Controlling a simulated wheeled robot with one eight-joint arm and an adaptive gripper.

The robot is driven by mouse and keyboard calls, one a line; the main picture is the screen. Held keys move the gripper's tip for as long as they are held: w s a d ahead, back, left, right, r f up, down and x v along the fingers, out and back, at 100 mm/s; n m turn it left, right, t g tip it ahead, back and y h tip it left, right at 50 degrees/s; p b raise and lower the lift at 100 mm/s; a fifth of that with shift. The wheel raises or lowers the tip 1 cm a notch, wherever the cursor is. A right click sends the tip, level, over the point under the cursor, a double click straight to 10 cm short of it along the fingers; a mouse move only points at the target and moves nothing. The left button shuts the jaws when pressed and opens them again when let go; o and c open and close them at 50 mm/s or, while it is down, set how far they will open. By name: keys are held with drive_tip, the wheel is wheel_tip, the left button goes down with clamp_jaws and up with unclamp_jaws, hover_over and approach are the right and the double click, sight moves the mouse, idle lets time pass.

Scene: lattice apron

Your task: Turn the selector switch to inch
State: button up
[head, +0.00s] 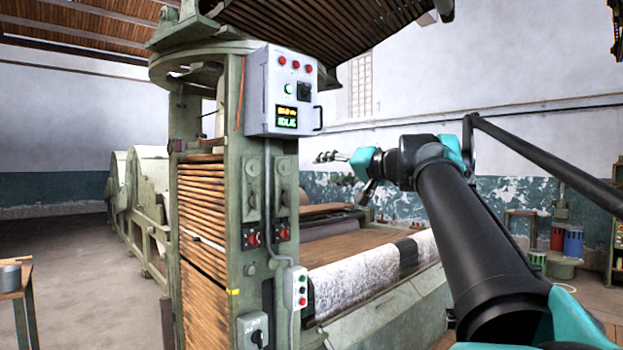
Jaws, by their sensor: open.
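A grey control box (282,92) is mounted high on the green machine post. Its front has a row of red lamps or buttons, a green button (289,88), a black selector switch (304,91) and a small lit display (286,116). The switch's markings and pointer are too small to read. My gripper (324,156) is small in the head view, below and to the right of the box, apart from it. It is open, and I see nothing in it. My arm reaches in from the lower right.
A small push-button box (296,287) and another grey switch box (252,330) sit lower on the post. Red switches (250,238) are fixed between them and the control box. The machine's roller bed (370,270) extends right. Open floor (70,260) lies left.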

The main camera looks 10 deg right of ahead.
drive_tip(key=shift+s+a+f, duration=0.1)
drive_tip(key=shift+s+f, duration=0.1)
drive_tip(key=shift+f, duration=0.25)
drive_tip(key=shift+s+a+f, duration=0.1)
drive_tip(key=shift+s+f, duration=0.05)
drive_tip(key=shift+f, duration=0.3)
